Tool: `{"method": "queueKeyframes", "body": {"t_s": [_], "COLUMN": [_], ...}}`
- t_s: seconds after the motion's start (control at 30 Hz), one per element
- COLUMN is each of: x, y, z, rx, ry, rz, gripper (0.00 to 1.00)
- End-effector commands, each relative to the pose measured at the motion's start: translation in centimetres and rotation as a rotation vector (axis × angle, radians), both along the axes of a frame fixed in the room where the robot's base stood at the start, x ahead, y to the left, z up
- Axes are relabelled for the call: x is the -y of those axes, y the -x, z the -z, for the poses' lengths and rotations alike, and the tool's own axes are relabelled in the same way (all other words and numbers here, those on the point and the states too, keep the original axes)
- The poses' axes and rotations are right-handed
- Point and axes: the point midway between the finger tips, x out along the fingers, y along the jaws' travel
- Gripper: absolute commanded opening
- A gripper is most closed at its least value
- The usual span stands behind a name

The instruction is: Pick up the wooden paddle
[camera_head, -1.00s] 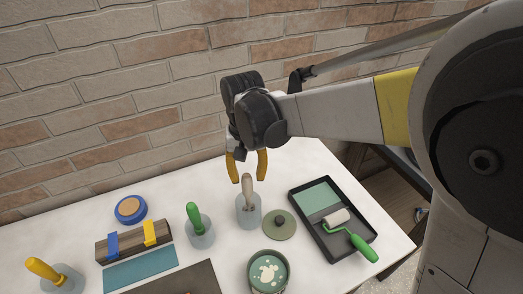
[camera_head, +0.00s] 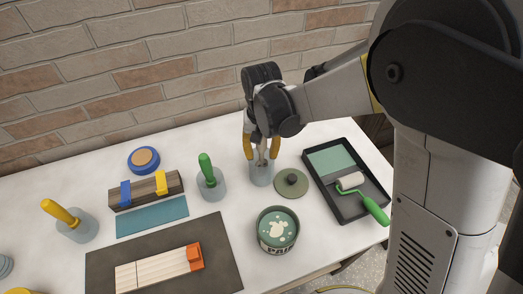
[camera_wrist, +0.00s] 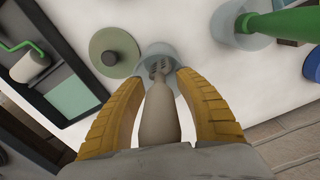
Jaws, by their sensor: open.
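The wooden paddle (camera_head: 262,152) has a pale beige handle and stands in a clear cup (camera_head: 261,175) on the white table. In the wrist view the paddle (camera_wrist: 160,115) lies between my fingers, with its far end in the cup (camera_wrist: 160,50). My gripper (camera_head: 261,156) has yellow fingers, one on each side of the handle. In the wrist view my gripper (camera_wrist: 159,77) is open, with gaps between fingers and handle. In the head view my gripper partly hides the handle's upper part.
A green-handled tool (camera_head: 206,165) stands in a cup to the left. A round green lid (camera_head: 291,183), a paint can (camera_head: 278,228) and a black roller tray (camera_head: 320,185) stand close on the right and front. A brick wall (camera_head: 120,60) is behind.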

Motion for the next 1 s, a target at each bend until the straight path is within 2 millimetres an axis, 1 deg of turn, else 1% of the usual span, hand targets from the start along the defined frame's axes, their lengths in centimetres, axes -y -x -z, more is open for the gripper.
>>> {"method": "queueKeyframes", "body": {"t_s": [0.03, 0.07, 0.1, 0.17, 0.2, 0.6, 0.73, 0.87, 0.97, 1.0], "x": [0.0, 0.0, 0.0, 0.0, 0.0, 0.0, 0.0, 0.0, 0.0, 0.0], "y": [0.0, 0.0, 0.0, 0.0, 0.0, 0.0, 0.0, 0.0, 0.0, 0.0], "z": [0.0, -0.1, -0.1, -0.1, -0.1, -0.1, -0.6, -2.0, -3.8, -4.7], "rx": [0.000, 0.000, 0.000, 0.000, 0.000, 0.000, 0.000, 0.000, 0.000, 0.000], "ry": [0.000, 0.000, 0.000, 0.000, 0.000, 0.000, 0.000, 0.000, 0.000, 0.000], "rz": [0.000, 0.000, 0.000, 0.000, 0.000, 0.000, 0.000, 0.000, 0.000, 0.000], "gripper": [0.40, 0.33, 0.21, 0.03, 0.00, 0.00, 0.00, 0.00, 0.00, 0.00]}}
